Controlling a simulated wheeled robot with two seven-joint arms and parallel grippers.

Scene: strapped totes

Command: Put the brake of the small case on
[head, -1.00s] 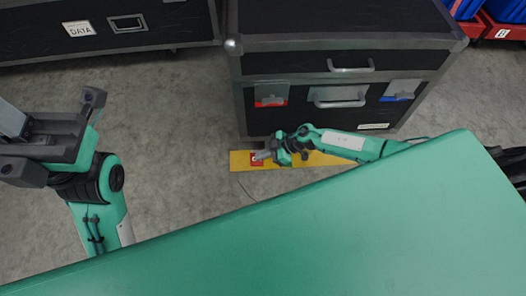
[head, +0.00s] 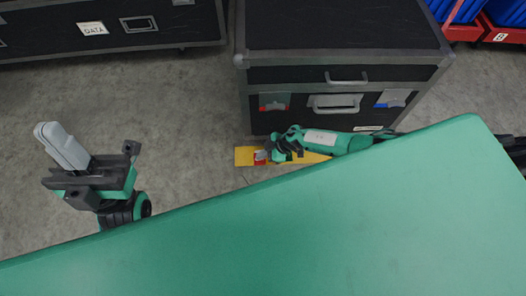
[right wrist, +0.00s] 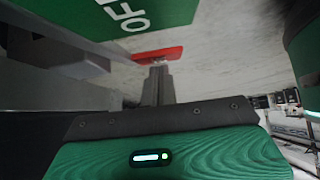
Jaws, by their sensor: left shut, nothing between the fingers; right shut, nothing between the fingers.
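The black case with grey edges (head: 340,80) stands right of centre in the head view. A yellow strip (head: 244,156) lies low along its front, with a small red piece (head: 259,161) on it. My right gripper (head: 265,155) is shut and empty, low at this red piece. In the right wrist view its closed fingers (right wrist: 157,85) point at a red plate (right wrist: 158,53), beside a green panel (right wrist: 165,12) lettered "OFF". I cannot tell whether the fingertips touch the plate. My left gripper (head: 62,146) is shut and empty over the floor at the left.
The case front has a red-marked latch (head: 274,101), a blue-marked latch (head: 392,98) and handles. A long black case labelled DATA (head: 93,28) stands at upper left. Red and blue bins (head: 503,35) are at upper right. My green body top fills the foreground. Floor at the left is clear.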

